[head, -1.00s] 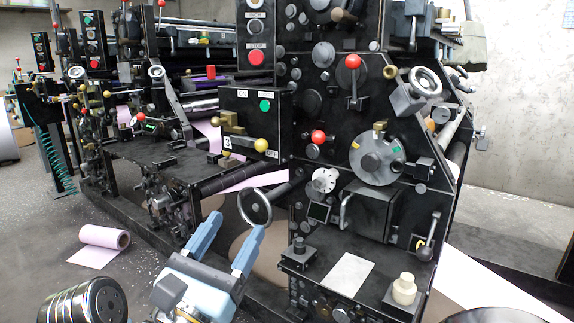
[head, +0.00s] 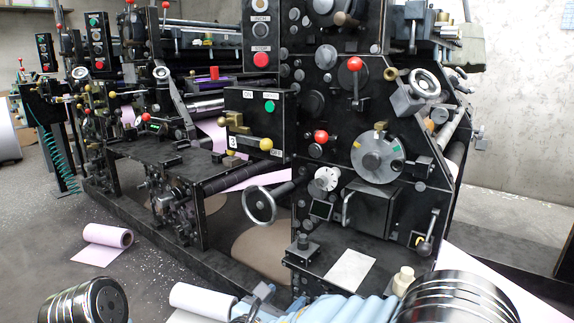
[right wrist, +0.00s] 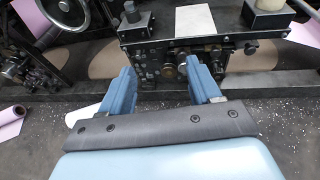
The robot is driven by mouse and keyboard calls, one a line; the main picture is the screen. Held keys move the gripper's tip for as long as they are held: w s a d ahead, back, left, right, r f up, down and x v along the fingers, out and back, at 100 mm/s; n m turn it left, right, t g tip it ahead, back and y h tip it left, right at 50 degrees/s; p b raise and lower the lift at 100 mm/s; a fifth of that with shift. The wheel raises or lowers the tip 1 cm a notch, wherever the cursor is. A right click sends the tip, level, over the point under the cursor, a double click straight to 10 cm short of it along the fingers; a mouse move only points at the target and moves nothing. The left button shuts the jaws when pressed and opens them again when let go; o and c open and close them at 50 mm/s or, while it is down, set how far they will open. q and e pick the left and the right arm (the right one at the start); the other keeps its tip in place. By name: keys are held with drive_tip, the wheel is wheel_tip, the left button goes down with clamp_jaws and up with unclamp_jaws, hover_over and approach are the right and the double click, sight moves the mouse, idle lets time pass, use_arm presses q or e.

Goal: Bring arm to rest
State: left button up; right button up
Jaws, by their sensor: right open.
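My right gripper (right wrist: 160,68) shows in the right wrist view with its two blue fingers apart and nothing between them. Beyond the fingers is the front of the black machine. In the head view, blue parts of my right arm are low in the picture, right of centre, and the fingers do not show clearly. My left gripper is not in view. A pink roll (head: 108,238) lies on the floor at left, partly unrolled. A white roll (head: 200,299) lies at the bottom, partly cut off by the frame and my arm.
The large black printing machine (head: 330,235) fills the middle, with knobs, levers and a handwheel (head: 259,206) sticking out. Grey floor is open at left.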

drive_tip(key=s+d+f+m+g, duration=0.1)
drive_tip(key=d+f+g, duration=0.2)
drive_tip(key=f, duration=0.4)
drive_tip(key=s+d+f+m+g, duration=0.1)
drive_tip(key=d+f+m+g, duration=0.15)
drive_tip(key=f, duration=0.35)
drive_tip(key=s+d+f+m+g+y+p, duration=0.1)
drive_tip(key=s+f+m+g+y, duration=0.4)
drive_tip(key=s+f+m, duration=0.4)
drive_tip(key=s+d+f+m+g+y+p, duration=0.15)
drive_tip(key=s+f+m+g+y, duration=0.35)
drive_tip(key=f, duration=0.6)
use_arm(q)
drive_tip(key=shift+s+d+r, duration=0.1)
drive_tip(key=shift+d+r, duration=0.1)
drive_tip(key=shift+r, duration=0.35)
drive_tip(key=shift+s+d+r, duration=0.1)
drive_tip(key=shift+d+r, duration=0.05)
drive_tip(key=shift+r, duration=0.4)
use_arm(e)
drive_tip(key=d+f+m+t+y, duration=0.1)
drive_tip(key=d+f+m+t, duration=0.2)
drive_tip(key=m, duration=1.1)
drive_tip(key=shift+s+d+f+m, duration=0.35)
drive_tip(key=shift+d+f, duration=0.35)
drive_tip(key=shift+d, duration=0.2)
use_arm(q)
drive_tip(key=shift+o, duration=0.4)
